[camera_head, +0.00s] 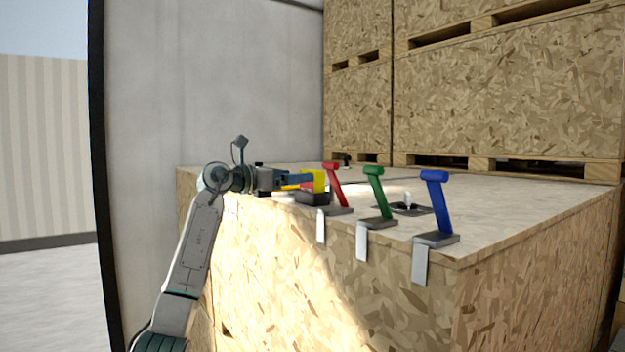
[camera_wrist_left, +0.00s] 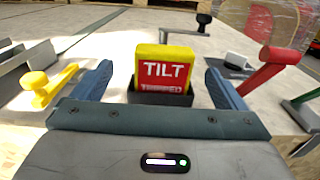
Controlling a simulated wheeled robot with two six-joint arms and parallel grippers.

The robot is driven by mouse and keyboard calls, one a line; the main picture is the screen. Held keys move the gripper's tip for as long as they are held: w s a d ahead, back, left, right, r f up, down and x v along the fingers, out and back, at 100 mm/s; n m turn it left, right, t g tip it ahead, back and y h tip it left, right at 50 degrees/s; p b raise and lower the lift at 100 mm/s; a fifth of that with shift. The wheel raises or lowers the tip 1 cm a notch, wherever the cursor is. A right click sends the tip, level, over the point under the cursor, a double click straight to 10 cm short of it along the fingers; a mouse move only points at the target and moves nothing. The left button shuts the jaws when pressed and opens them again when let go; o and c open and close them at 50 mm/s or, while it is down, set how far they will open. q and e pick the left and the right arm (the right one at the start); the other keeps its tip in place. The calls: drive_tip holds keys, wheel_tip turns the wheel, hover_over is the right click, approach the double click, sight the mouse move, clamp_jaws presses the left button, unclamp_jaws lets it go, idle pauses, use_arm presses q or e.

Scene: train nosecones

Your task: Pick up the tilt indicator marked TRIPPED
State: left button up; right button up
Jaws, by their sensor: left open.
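The tilt indicator (camera_wrist_left: 165,72) is a yellow block with a red face reading TILT, and TRIPPED below it, partly cut off by the holder. It stands upright in a dark holder (camera_wrist_left: 148,97); in the head view the yellow indicator (camera_head: 319,179) shows above the black holder (camera_head: 312,199) on the crate top. My left gripper (camera_head: 306,180) is open. In the left wrist view its blue fingers stand on either side of the indicator, with gaps left and right. Whether the fingertips reach alongside it is hard to tell. My right gripper is not in view.
A red lever (camera_head: 336,186), a green lever (camera_head: 377,192) and a blue lever (camera_head: 437,203) stand along the crate edge. A yellow lever (camera_wrist_left: 52,84) is close beside my left finger. A small crank (camera_wrist_left: 180,32) is behind the indicator. Large crates (camera_head: 510,95) stand behind.

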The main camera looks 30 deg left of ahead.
sight(312, 186)
use_arm(q)
drive_tip(key=shift+w+d, duration=0.15)
drive_tip(key=shift+w, duration=0.15)
drive_tip(key=shift+w+d, duration=0.15)
drive_tip(key=shift+w, duration=0.1)
drive_tip(key=p+x, duration=0.4)
drive_tip(key=shift+w+d, duration=0.15)
drive_tip(key=shift+d, duration=0.15)
drive_tip(key=shift+w+d+f+p, duration=0.1)
drive_tip(key=shift+w+p, duration=0.15)
drive_tip(key=shift+p, duration=0.05)
drive_tip(key=shift+f, duration=0.1)
drive_tip(key=c, duration=0.9)
drive_tip(key=shift+c, duration=0.8)
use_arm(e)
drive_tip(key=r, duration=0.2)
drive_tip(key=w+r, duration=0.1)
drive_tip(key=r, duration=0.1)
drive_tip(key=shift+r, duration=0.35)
